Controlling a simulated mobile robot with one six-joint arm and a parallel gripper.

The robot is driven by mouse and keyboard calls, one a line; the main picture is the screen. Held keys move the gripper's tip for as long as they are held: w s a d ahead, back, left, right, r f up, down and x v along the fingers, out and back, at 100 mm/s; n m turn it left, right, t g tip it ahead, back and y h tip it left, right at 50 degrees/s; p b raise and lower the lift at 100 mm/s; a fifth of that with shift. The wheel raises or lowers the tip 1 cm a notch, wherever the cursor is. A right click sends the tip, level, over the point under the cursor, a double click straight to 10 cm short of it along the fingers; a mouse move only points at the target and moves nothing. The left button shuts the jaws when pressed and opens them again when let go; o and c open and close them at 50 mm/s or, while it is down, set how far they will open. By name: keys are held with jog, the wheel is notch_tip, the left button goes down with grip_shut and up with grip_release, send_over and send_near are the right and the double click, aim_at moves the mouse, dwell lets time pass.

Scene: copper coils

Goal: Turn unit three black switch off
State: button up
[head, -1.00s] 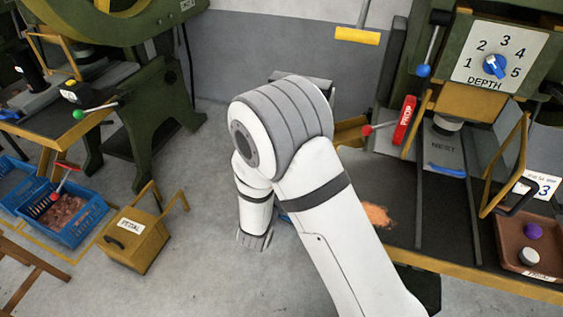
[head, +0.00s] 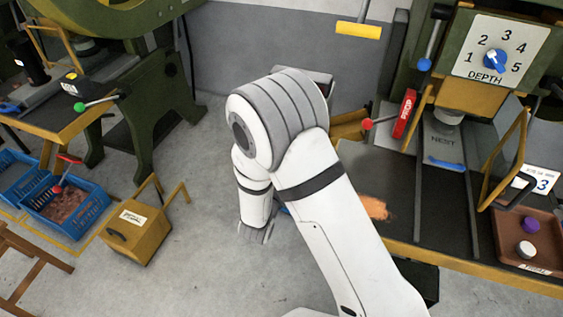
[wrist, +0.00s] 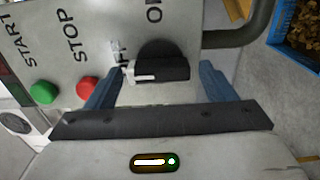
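The black switch (wrist: 160,66) is a rotary knob on a light grey panel (wrist: 90,35) in the wrist view. The white-marked end of its handle points left, beside a partly hidden label that seems to read OFF. The ON label (wrist: 155,10) is above the knob. My gripper (wrist: 163,68) is open, with one blue finger on each side of the handle. I cannot tell whether either finger touches it. In the head view my arm hides the panel and the switch.
A green START button (wrist: 43,92) and a red STOP button (wrist: 86,87) sit left of my fingers. A grey conduit (wrist: 240,35) bends at right. In the head view, a sign with 3 (head: 541,182) stands at right and a yellow pedal box (head: 140,232) at left.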

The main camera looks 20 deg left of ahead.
jog(key=s, duration=0.8)
jog(key=shift+a, duration=0.35)
jog(key=shift+w, duration=0.1)
